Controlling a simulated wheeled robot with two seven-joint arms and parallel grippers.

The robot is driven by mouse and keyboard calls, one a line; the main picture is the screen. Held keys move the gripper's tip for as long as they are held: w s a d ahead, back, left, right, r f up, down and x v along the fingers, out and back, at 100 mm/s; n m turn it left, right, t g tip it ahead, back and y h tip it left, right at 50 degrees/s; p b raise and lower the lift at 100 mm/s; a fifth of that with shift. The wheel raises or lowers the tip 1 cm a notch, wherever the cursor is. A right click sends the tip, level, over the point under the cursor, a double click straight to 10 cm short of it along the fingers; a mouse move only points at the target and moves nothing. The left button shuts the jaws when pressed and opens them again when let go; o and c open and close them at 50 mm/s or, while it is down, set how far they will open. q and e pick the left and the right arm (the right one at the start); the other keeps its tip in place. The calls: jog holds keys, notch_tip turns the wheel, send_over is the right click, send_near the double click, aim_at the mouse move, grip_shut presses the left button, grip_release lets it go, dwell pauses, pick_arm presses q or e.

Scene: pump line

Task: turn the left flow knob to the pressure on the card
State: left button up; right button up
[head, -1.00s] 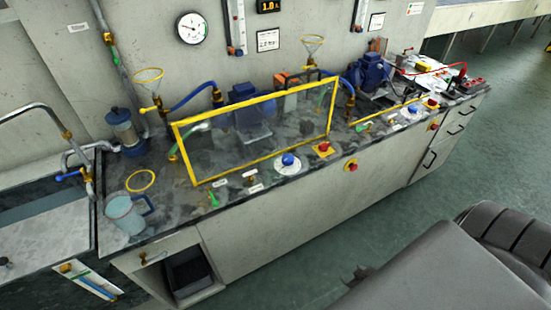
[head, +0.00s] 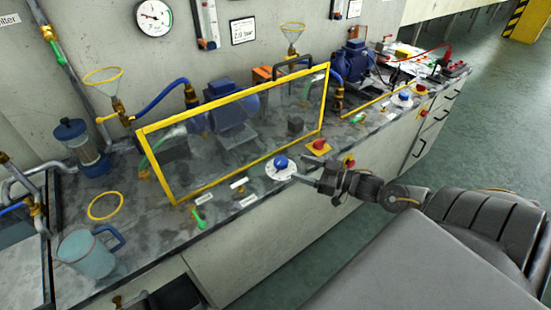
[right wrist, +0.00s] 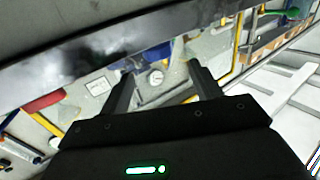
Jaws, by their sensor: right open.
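The card (head: 242,30) on the wall seems to read 2.0 bar. A round pressure gauge (head: 153,16) hangs left of it; its reading is too small to tell. My left gripper is out of view.
The yellow-framed screen (head: 158,189) stands behind the knob. A red button on a yellow plate (head: 319,146) is right behind my right gripper. A green lever (head: 199,217) and small labels lie to the left. A jug (head: 85,256) stands at front left.

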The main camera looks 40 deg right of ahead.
aim_at(275, 159)
jog(key=x, duration=1)
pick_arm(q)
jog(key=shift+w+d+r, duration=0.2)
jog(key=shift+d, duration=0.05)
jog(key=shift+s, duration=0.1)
